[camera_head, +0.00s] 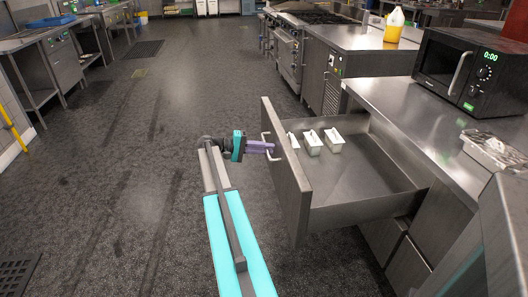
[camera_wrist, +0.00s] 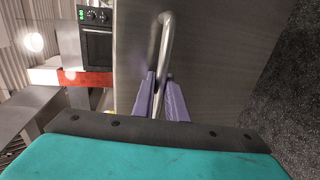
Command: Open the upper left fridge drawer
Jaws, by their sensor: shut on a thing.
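The fridge drawer (camera_head: 365,190) stands pulled far out from the steel counter, with its inside showing. Its front panel (camera_head: 285,165) faces left in the head view and fills much of the wrist view (camera_wrist: 215,50). The bar handle (camera_head: 265,146) is on the outer side of that panel. My gripper (camera_head: 268,147) is at the handle, shut on it. In the wrist view the purple fingers of my gripper (camera_wrist: 162,92) close around the lower part of the handle (camera_wrist: 163,40).
Several small white containers lie in the drawer, one of them here (camera_head: 312,142). A black microwave (camera_head: 470,70) and a metal tray (camera_head: 495,150) stand on the counter (camera_head: 400,100). The dark floor (camera_head: 130,180) to the left is clear.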

